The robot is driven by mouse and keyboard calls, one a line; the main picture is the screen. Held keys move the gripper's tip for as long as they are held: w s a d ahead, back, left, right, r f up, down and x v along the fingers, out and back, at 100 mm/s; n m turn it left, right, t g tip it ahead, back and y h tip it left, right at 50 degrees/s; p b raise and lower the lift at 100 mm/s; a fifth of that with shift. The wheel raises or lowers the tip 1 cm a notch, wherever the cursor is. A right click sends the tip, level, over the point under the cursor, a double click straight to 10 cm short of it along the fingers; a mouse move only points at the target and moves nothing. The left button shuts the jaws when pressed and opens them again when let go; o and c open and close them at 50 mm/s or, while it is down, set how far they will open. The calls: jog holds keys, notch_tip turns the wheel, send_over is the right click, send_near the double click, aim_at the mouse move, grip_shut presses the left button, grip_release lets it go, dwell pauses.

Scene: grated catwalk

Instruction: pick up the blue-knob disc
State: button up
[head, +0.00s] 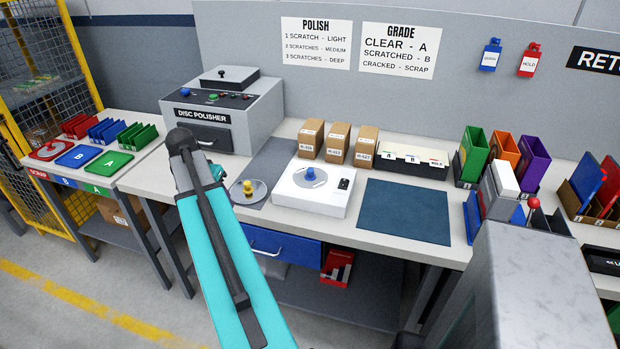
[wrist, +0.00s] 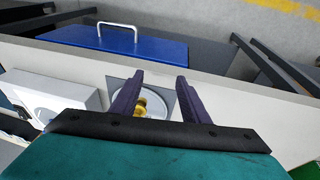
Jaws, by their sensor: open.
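The blue-knob disc (head: 309,180) lies on top of a white box-shaped device (head: 290,197) in the middle of the bench, its blue knob upward. A grey disc with a yellow knob (head: 260,193) lies on the grey mat to its left; it also shows in the wrist view (wrist: 151,93). My gripper (wrist: 159,82) is open and empty, with its dark fingers on either side of the yellow knob in the picture. I cannot tell its height above that disc. In the head view my teal arm hides most of the gripper. The white device shows at left in the wrist view (wrist: 70,85).
The disc polisher (head: 235,105) stands behind my arm. Brown boxes (head: 338,143) stand behind the white device, and a dark blue mat (head: 405,211) lies clear to its right. A blue drawer with a handle (wrist: 110,41) is under the bench edge.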

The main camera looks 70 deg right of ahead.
jog(key=s+d+r+m+g+h, duration=0.1)
jog(key=s+d+r+m, duration=0.7)
jog(key=s+d+r, duration=0.6)
jog(key=s+r, duration=0.4)
jog(key=s, duration=0.1)
jog(key=shift+d+r+m+g, duration=0.2)
jog(key=shift+d+m+g, duration=0.1)
jog(key=shift+d+m, duration=0.1)
jog(key=shift+s+f, duration=0.1)
jog(key=p, duration=0.1)
send_over(310, 169)
jog(key=w+a, duration=0.2)
jog(key=shift+s+a+f, duration=0.1)
jog(key=shift+f, duration=3.85)
jog(key=shift+f, duration=0.1)
jog(key=shift+p+x, duration=1.15)
jog(key=shift+x, duration=1.35)
